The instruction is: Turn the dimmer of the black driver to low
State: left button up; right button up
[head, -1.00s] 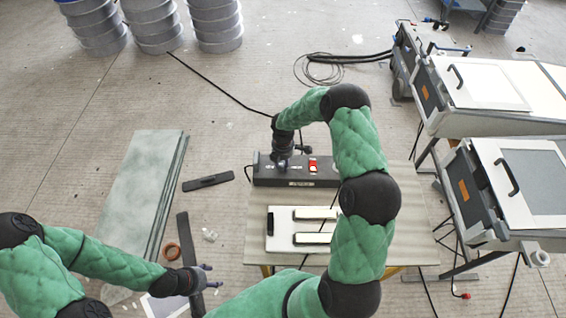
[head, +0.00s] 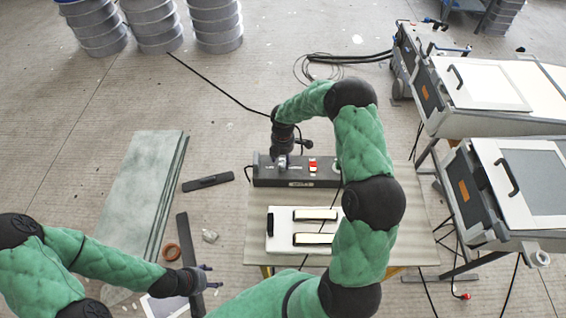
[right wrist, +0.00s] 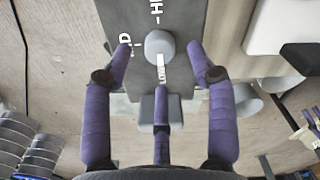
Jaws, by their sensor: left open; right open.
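The black driver (head: 325,180) is a long dark box on the table, with a red switch (head: 312,167) on its top. In the right wrist view its grey round dimmer knob (right wrist: 160,44) has a white pointer mark towards the bottom of the picture, with partly hidden white lettering around it. My right gripper (head: 282,166) is over the left part of the driver. In the right wrist view its open purple fingers (right wrist: 160,46) stand on either side of the knob, apart from it. My left gripper (head: 210,278) is open and empty, left of the table.
A white board with two dark-edged bars (head: 280,240) lies on the table (head: 415,225) in front of the driver. Grey-and-white machines (head: 480,95) stand at the right. Green-grey sheets (head: 130,195) lie on the floor at the left. Black cables cross the floor.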

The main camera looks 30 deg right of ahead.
aim_at(283, 164)
notch_tip(283, 164, up, 8)
jog(key=shift+r, duration=0.1)
dwell(0.7)
